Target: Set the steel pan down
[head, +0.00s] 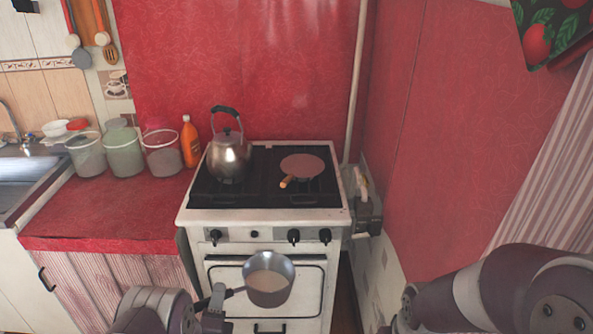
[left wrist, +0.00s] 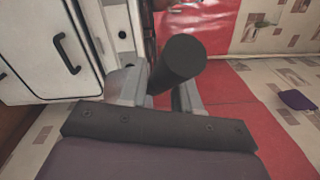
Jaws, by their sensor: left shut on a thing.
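The steel pan (head: 269,279) is a small round saucepan with a dark handle. In the head view it is held in the air in front of the stove's oven door, below the stove top. My left gripper (head: 217,297) is shut on its handle; the left wrist view shows the dark handle (left wrist: 181,62) between the two grey fingers. The pan's bowl is not visible in the left wrist view. My right arm comes in at the lower right of the head view, but its gripper fingers do not show.
A steel kettle (head: 229,155) stands on the left of the black stove top (head: 262,190), and a flat pan (head: 302,166) with a wooden handle on the right. Canisters (head: 124,150) and an orange bottle (head: 190,142) line the back of the red counter (head: 120,218), whose front is clear.

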